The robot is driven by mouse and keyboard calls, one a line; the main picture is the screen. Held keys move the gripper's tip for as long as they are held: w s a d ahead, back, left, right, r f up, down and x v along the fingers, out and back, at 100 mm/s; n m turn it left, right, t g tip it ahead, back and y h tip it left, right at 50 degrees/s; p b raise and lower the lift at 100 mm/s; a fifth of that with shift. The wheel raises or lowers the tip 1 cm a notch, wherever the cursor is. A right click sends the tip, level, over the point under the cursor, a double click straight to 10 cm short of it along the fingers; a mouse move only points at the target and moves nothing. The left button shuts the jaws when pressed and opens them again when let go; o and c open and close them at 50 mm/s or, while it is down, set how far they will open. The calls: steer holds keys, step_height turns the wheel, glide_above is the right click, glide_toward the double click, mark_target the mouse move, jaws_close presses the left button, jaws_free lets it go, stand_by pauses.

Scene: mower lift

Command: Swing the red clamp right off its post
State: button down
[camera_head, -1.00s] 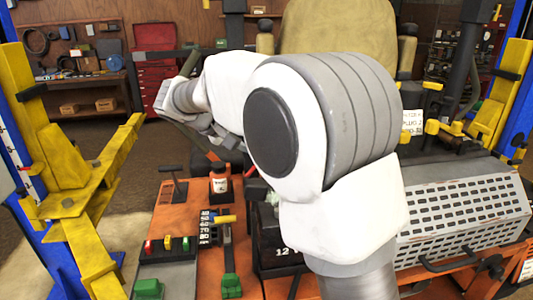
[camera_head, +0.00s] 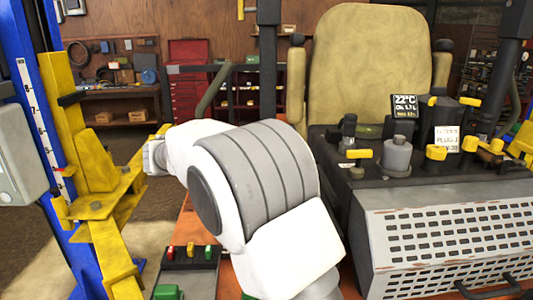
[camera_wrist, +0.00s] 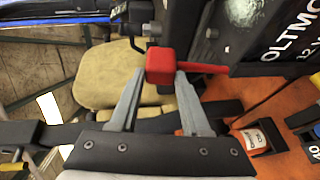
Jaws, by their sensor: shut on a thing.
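The red clamp (camera_wrist: 172,62) shows in the wrist view as a red block with a red bar running to the right. My gripper (camera_wrist: 161,78) has its two grey fingers on either side of the block, shut on it. The bar reaches toward the dark box (camera_wrist: 262,40) with white "VOLTMO" and "12 V" lettering. I cannot make out the post, nor whether the clamp is around it or clear of it. In the head view my arm hides the gripper, clamp and box.
An orange surface (camera_wrist: 270,100) lies beside the dark box, with a labelled bottle (camera_wrist: 255,138). In the head view a tan seat (camera_head: 368,70) stands behind my arm. A perforated grey panel (camera_head: 450,240) is to the right, and a yellow lift arm (camera_head: 100,215) to the left.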

stand_by(0.3)
steer(key=shift+c, duration=1.8)
jaws_free()
steer(key=b+v, duration=0.1)
steer(key=v, duration=1.6)
steer(key=shift+a, duration=0.25)
